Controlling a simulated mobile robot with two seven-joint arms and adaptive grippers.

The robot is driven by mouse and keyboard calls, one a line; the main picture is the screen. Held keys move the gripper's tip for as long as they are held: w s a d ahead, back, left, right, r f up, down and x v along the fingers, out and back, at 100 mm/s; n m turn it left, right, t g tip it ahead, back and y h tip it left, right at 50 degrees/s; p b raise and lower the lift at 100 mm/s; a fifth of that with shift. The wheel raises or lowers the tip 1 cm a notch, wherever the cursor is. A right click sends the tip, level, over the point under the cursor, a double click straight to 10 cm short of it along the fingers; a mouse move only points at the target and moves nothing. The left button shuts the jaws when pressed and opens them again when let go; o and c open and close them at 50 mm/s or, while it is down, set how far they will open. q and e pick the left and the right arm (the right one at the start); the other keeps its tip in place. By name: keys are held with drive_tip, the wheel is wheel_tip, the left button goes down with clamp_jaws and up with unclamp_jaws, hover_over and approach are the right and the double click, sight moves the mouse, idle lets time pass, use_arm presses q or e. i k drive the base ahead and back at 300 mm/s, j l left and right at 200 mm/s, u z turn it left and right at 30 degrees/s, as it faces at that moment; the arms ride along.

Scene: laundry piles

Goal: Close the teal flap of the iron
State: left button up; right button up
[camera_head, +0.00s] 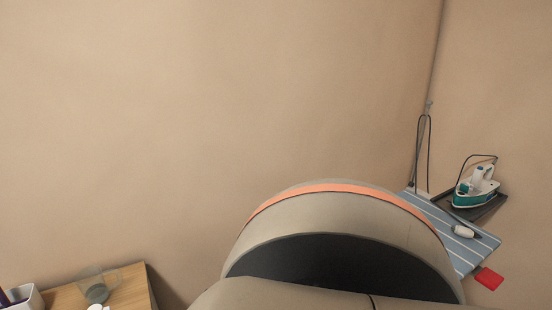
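A white and teal iron (475,188) sits at the far right, on the far end of a blue striped ironing board (478,247). A dark rest (487,210) lies under it. Its teal parts show low on its body, with a dark cord arching above it. The iron is too small in view to tell which part is the flap or how it stands. Neither of my grippers is in view. Both are well out of the picture, so their state is hidden.
A small white bottle-like object (466,232) lies on the board, and a red object (489,278) is at its front edge. A wooden table (130,290) at lower left holds a clear jug (97,286) and a white container (27,300). The lower middle is blocked close to the camera.

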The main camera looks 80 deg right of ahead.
sight(465, 188)
drive_tip(key=k+z, duration=0.1)
drive_tip(key=z, duration=1.2)
drive_tip(key=i+j+z, duration=0.1)
drive_tip(key=z, duration=2.45)
drive_tip(key=u, duration=0.8)
drive_tip(key=l+u, duration=0.75)
drive_tip(key=l, duration=0.2)
drive_tip(key=l+u, duration=0.2)
drive_tip(key=l, duration=0.25)
drive_tip(key=k+l+u, duration=0.2)
drive_tip(key=l, duration=0.25)
drive_tip(key=k+l, duration=0.1)
drive_tip(key=l, duration=0.3)
drive_tip(key=l+u, duration=0.1)
drive_tip(key=l, duration=0.3)
drive_tip(key=k+l+u, duration=0.1)
drive_tip(key=l, duration=0.25)
drive_tip(key=k+l, duration=0.15)
drive_tip(key=l, duration=0.2)
drive_tip(key=k+l+u, duration=0.1)
drive_tip(key=l, duration=0.3)
